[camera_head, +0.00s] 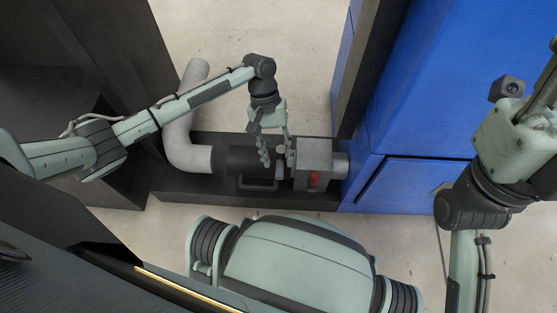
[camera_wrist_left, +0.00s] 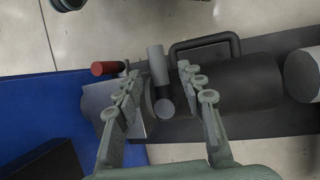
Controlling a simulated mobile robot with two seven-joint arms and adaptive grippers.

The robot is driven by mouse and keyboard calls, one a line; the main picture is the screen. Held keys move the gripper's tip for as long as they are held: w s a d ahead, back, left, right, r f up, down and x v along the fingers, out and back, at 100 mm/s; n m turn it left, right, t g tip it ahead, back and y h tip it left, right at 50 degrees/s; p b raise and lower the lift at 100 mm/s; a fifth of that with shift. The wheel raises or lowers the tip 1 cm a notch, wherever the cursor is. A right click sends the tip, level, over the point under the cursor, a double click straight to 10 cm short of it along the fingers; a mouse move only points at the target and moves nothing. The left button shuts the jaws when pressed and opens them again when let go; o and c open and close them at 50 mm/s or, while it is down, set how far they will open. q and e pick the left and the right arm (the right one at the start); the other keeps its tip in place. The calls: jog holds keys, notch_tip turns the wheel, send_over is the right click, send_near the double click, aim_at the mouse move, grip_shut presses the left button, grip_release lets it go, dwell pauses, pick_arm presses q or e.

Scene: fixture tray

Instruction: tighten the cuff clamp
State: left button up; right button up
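A black cylindrical cuff (camera_head: 242,160) with a black bar handle (camera_head: 258,186) lies between a grey elbow pipe and a grey block. In the left wrist view the cuff (camera_wrist_left: 240,85) is on the right, with its handle (camera_wrist_left: 205,43) above. A short grey cylindrical piece (camera_wrist_left: 157,64), possibly the clamp's knob, stands at the cuff's block-side end. My left gripper (camera_head: 277,153) is over this end, fingers pointing down. In its wrist view the left gripper (camera_wrist_left: 165,92) is open, one finger row on each side of the grey piece, with visible gaps. My right gripper's fingers are not clearly visible.
The grey block (camera_head: 313,152) carries a red-handled lever (camera_head: 314,179). The grey elbow pipe (camera_head: 184,143) rises at the left. All sit along a dark tray (camera_head: 215,188). A blue cabinet (camera_head: 425,95) stands at right; dark panels stand at left.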

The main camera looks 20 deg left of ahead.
pick_arm(q)
jog(key=shift+s+d+f, duration=0.15)
jog(key=shift+d+f, duration=0.05)
jog(key=shift+f, duration=0.45)
grip_shut()
